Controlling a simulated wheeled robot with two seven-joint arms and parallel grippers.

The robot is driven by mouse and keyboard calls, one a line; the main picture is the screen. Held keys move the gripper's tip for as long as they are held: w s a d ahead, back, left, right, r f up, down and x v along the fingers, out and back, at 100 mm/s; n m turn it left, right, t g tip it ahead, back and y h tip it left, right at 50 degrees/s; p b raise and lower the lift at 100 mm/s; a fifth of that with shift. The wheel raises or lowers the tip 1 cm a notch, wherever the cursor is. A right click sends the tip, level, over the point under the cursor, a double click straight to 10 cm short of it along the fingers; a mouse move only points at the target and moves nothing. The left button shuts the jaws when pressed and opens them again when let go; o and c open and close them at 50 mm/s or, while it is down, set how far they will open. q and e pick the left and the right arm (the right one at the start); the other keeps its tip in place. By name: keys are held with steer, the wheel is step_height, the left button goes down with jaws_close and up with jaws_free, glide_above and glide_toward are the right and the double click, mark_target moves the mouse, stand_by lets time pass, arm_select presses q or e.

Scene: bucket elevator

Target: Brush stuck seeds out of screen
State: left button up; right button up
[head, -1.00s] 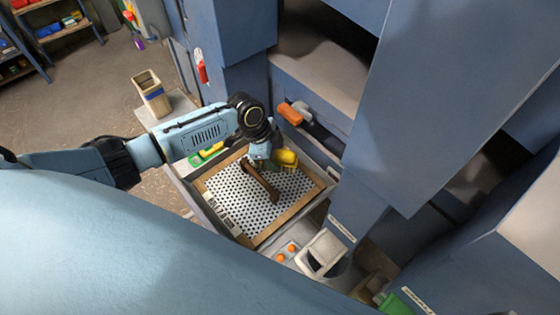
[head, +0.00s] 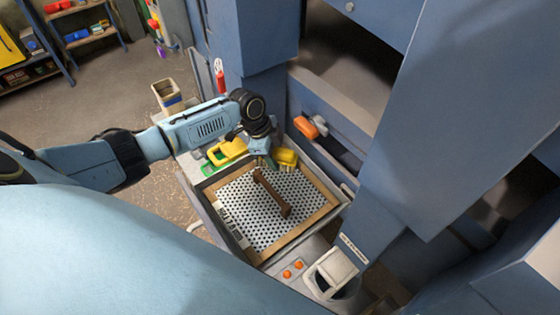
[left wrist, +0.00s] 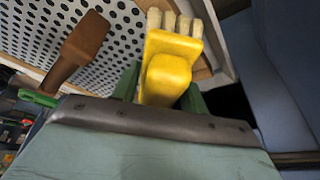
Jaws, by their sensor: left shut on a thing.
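The screen (head: 235,200) is a white perforated sheet with dark holes in a wooden frame. A brown wooden bar (head: 272,193) crosses its middle; it also shows in the left wrist view (left wrist: 78,48). My left gripper (head: 265,160) is at the screen's far edge, shut on a yellow brush (head: 285,157). In the left wrist view the brush (left wrist: 168,70) sits between the green fingers, pale bristles pointing away from the gripper, by the frame. I cannot tell whether the bristles touch the screen. Stuck seeds cannot be told from the holes. My right gripper is not in view.
A yellow scoop-like thing (head: 230,150) lies behind the screen on the left, near a beige bin (head: 167,95). An orange-handled part (head: 310,127) is on the blue machine beyond. Orange buttons (head: 293,269) and a grey chute (head: 335,270) are in front.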

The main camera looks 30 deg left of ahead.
mark_target(277, 148)
arm_select(q)
steer(key=shift+w+a+r, duration=0.1)
steer(key=shift+a, duration=0.15)
step_height(277, 148, up, 2)
steer(key=shift+r+p, duration=0.1)
steer(key=shift+p, duration=1)
steer(key=shift+r, duration=0.3)
steer(key=shift+d+r, duration=0.1)
steer(key=shift+r, duration=0.7)
steer(key=shift+d+r, duration=0.1)
steer(key=shift+r, duration=0.7)
steer(key=shift+d+r, duration=0.1)
steer(key=shift+r, duration=1.4)
